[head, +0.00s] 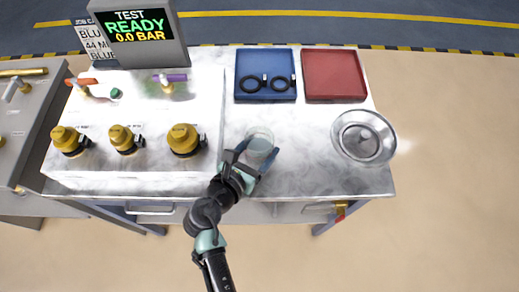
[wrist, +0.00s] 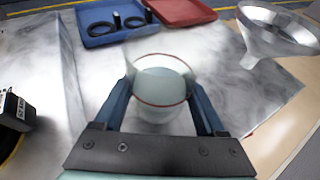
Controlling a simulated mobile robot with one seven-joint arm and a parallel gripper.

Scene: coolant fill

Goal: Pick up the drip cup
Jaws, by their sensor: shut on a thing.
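The drip cup (head: 259,144) is a clear, pale cup on the grey worktop, in front of the blue tray. In the wrist view the cup (wrist: 161,84) stands upright with a thin reddish rim and looks whitish inside. My gripper (head: 256,158) reaches it from the front. In the wrist view the fingers of my gripper (wrist: 161,98) lie one on each side of the cup and are shut on it. I cannot tell whether the cup's base touches the worktop.
A blue tray (head: 265,97) with black rings and a red tray (head: 334,76) lie behind the cup. A metal funnel (head: 363,137) stands at the right. A white block with brass-coloured fittings (head: 183,139) is at the left. The worktop between cup and funnel is clear.

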